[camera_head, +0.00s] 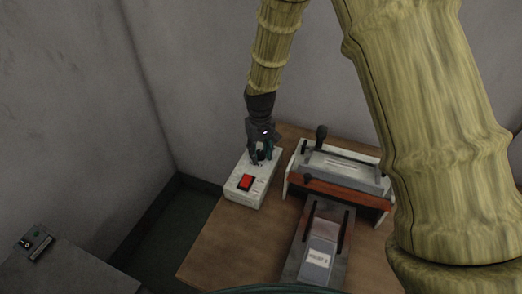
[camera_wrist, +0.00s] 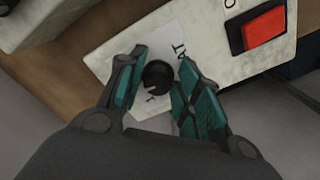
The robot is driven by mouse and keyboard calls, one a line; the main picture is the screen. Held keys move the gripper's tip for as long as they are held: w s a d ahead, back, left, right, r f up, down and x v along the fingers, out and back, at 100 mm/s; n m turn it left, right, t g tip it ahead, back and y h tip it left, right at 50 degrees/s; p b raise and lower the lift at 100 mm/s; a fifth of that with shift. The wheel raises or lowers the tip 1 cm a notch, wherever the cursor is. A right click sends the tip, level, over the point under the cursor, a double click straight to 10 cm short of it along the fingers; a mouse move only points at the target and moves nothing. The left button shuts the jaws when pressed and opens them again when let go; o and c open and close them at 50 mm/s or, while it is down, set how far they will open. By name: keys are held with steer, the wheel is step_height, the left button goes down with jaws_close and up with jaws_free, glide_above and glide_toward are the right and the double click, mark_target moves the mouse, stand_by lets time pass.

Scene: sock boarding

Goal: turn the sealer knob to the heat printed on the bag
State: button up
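The black round knob (camera_wrist: 158,76) is on the white control box (camera_head: 252,180), over a paper label with partly covered lettering. A pale mark shows on the knob's lower side in the wrist view; its exact setting is unclear. My gripper (camera_wrist: 163,62) has its teal-padded fingers on either side of the knob, with thin gaps showing, so it looks open around it. In the head view my gripper (camera_head: 262,155) is down at the box's far end and mostly hides the knob. The bag (camera_head: 318,258) lies by the sealer with a printed label; its number is too small to read surely.
A red switch (camera_head: 246,183) is on the same box, also seen in the wrist view (camera_wrist: 264,27). The sealer (camera_head: 340,175) with its dark lever stands right of the box on the wooden table (camera_head: 225,250). A grey surface with a small device is at lower left.

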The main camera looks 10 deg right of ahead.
mark_target(261, 152)
steer(key=shift+o, duration=1.3)
steer(key=shift+w+f, duration=0.1)
steer(key=shift+r, duration=0.2)
steer(key=shift+w+r, duration=0.15)
steer(key=shift+r, duration=0.45)
step_height(261, 152, up, 11)
steer(key=shift+f, duration=0.2)
